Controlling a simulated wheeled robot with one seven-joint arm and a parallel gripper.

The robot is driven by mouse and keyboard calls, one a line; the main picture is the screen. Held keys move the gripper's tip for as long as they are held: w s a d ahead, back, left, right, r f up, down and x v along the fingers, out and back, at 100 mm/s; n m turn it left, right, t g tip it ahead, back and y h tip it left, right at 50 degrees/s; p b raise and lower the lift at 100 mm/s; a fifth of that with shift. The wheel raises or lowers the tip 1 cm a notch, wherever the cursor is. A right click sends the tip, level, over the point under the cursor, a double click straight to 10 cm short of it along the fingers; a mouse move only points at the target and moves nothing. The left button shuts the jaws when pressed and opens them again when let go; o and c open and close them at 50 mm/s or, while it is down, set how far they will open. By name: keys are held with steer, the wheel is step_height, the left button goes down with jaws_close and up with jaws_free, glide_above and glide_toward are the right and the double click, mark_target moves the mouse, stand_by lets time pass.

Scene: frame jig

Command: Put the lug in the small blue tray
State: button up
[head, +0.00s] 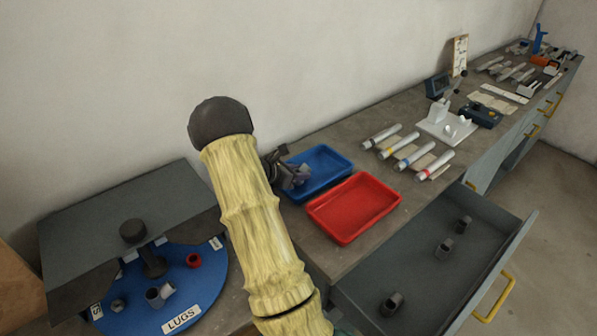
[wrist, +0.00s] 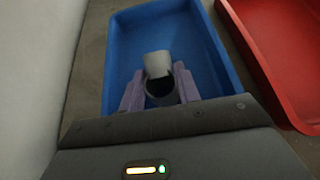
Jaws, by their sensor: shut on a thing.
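The small blue tray (head: 328,167) lies on the bench beside the wall, left of and behind the red tray in the head view. In the wrist view the blue tray (wrist: 119,75) spreads under my gripper. My gripper (wrist: 160,93) is shut on a grey lug (wrist: 157,65), a short hollow piece with a dark round opening, held between two purplish fingers. The lug appears over the blue tray's floor; its exact height above it I cannot tell. In the head view my gripper (head: 296,176) is at the tray's left side, partly hidden by my arm.
A red tray (head: 353,208) adjoins the blue one. Several tubes (head: 413,158) lie beyond. An open drawer (head: 436,262) holds 3 dark fittings. A blue turntable (head: 205,291) labelled LUGS carries small parts at the lower left. The wall is close on the tray's left.

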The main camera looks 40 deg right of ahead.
steer(key=shift+s+r, duration=0.15)
steer(key=o, duration=0.5)
steer(key=shift+f, duration=0.25)
steer(key=o, duration=0.5)
steer(key=shift+r, duration=0.1)
steer(key=shift+r, duration=0.2)
steer(key=b+v, duration=0.1)
steer(key=v, duration=1.1)
steer(key=shift+f, duration=0.1)
